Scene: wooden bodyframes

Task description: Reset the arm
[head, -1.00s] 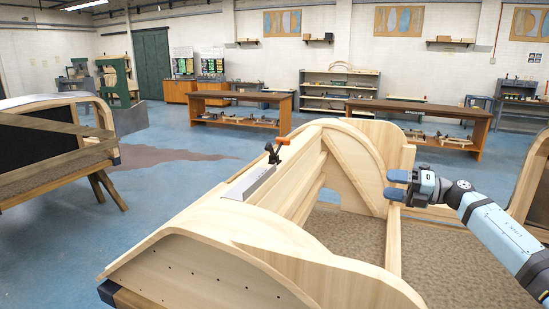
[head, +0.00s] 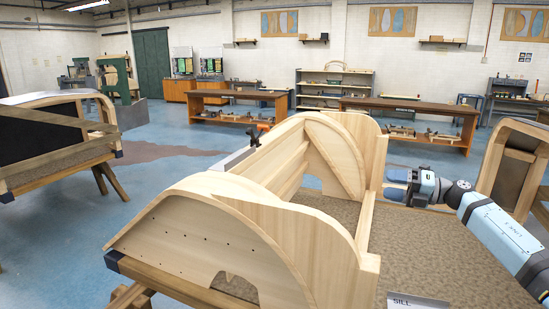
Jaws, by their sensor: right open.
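My right arm comes in from the right, and its gripper (head: 398,184) is open and empty, its two blue fingers parted and pointing left. The gripper is above the brown textured work surface, just right of the light wooden bodyframe (head: 190,235). I cannot tell whether a gap separates the fingers from the frame's upright post. My left gripper is not in view.
A label reading SILL (head: 417,302) lies at the near edge of the work surface. A darker frame (head: 511,165) stands at right, and another bodyframe on trestles (head: 60,175) at left. Workbenches (head: 408,108) line the back. Blue floor is open between.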

